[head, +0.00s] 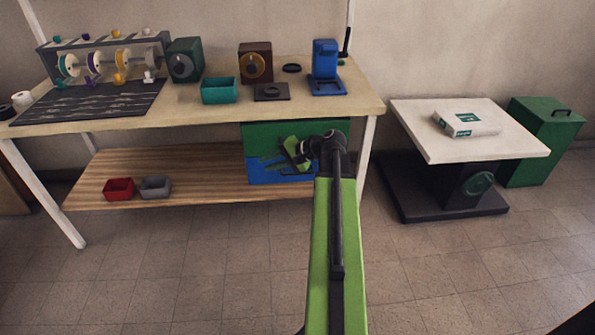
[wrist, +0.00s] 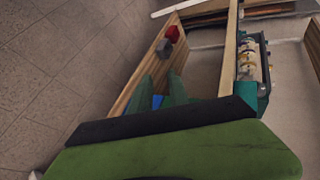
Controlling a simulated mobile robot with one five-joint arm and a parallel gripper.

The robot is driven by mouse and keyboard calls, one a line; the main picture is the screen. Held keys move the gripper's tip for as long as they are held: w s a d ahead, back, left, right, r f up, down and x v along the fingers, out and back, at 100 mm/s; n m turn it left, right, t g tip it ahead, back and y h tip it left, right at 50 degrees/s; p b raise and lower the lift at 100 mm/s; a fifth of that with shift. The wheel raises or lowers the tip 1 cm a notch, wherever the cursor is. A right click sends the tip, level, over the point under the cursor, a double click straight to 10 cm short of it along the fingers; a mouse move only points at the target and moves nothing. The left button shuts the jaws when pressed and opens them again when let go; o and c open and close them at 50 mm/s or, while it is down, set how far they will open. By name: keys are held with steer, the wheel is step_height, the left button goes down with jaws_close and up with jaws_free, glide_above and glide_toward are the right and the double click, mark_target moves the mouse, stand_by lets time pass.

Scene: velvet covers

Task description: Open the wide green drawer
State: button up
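The wide green drawer (head: 262,133) is the upper front of a unit under the right end of the workbench, and it looks closed. A blue front (head: 300,177) lies below it. My gripper (head: 279,163) is in front of this unit in the head view, over the border of green and blue, and hides part of both. I cannot tell whether it touches. In the wrist view my gripper's two fingers (wrist: 161,90) stand apart, with a bit of blue showing between them. No handle of the drawer can be made out.
The workbench top (head: 190,108) carries a spool rack (head: 105,62), a teal bin (head: 220,91) and several boxes. A red bin (head: 119,188) and a grey bin (head: 155,187) sit on the lower shelf. A small table (head: 470,145) stands right. The floor in front is clear.

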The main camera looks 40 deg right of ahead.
steer(key=s+d+f+m+t+h+b, duration=0.1)
steer(key=s+d+m+t+h+b, duration=0.15)
steer(key=s+d, duration=0.55)
steer(key=s+d+m+t+h+b, duration=0.2)
steer(key=s+d+m+t+b, duration=0.15)
steer(key=d, duration=0.85)
steer(key=shift+y, duration=0.35)
steer(key=w+f+b, duration=0.1)
steer(key=w, duration=0.4)
steer(key=w+a+f+b, duration=0.1)
steer(key=w, duration=0.5)
steer(key=w+a+f+b, duration=0.1)
steer(key=w, duration=0.5)
steer(key=shift+a, duration=0.1)
steer(key=shift+c, duration=0.4)
jaws_close()
